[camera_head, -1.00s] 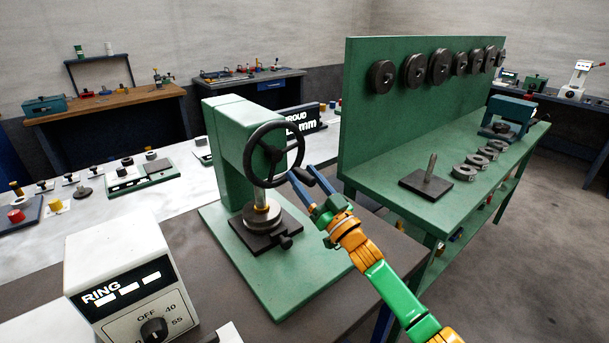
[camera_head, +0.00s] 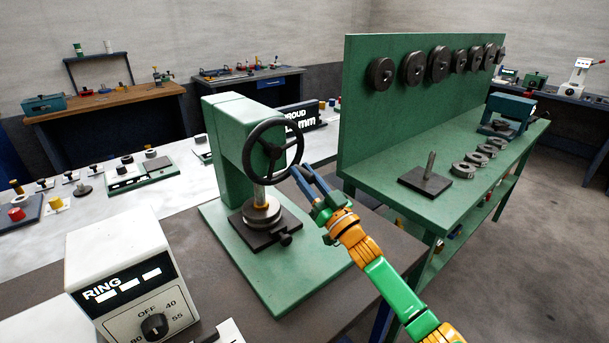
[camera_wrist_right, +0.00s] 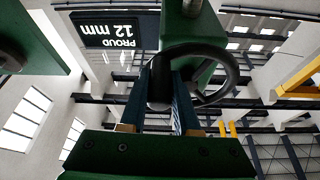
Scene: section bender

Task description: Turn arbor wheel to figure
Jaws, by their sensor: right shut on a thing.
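The black arbor wheel (camera_head: 270,150) with spokes stands upright on the front of the green press (camera_head: 231,150), above a round grey die (camera_head: 261,211) on a dark block. My right gripper (camera_head: 300,174) reaches in from the lower right and is shut on the wheel's rim at its right side. In the right wrist view, my blue fingers (camera_wrist_right: 173,92) close around part of the black wheel (camera_wrist_right: 221,94). A dark display (camera_wrist_right: 108,30) reads "PROUD 12 mm" upside down there; in the head view it is partly hidden behind the press. My left gripper is not in view.
A white control box (camera_head: 127,262) marked RING with a dial stands at the front left. A green bench (camera_head: 400,195) with a back panel of dark rollers, a pin stand and several grey rings is to the right. Another bench lies behind.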

